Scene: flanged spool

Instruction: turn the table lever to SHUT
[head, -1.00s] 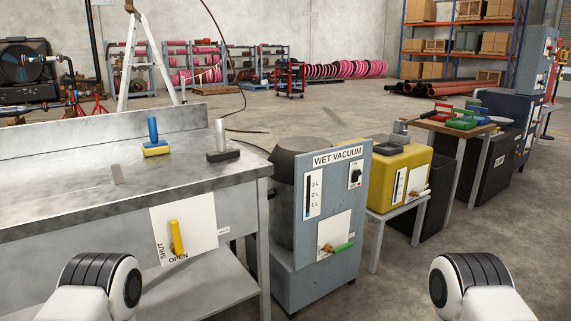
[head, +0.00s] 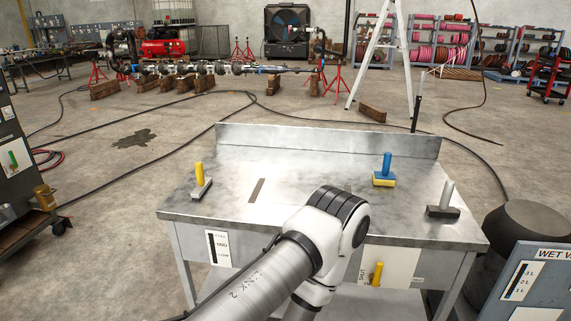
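The yellow table lever (head: 377,273) is on a white plate (head: 403,264) on the front of the metal workbench (head: 300,213). It stands roughly upright in the picture, and the word SHUT is on the plate to its left. The OPEN word cannot be made out now. One of my white and grey arms crosses the lower middle, its black-banded joint in front of the bench edge and just left of the plate. It hides part of the bench front. Neither gripper shows, and no contact with the lever is visible.
On the bench top are a yellow-handled tool (head: 199,175), a blue-handled yellow block (head: 385,170) and a grey-handled block (head: 446,200). A level gauge (head: 218,248) is on the bench front at left. The wet vacuum (head: 535,285) stands close at right.

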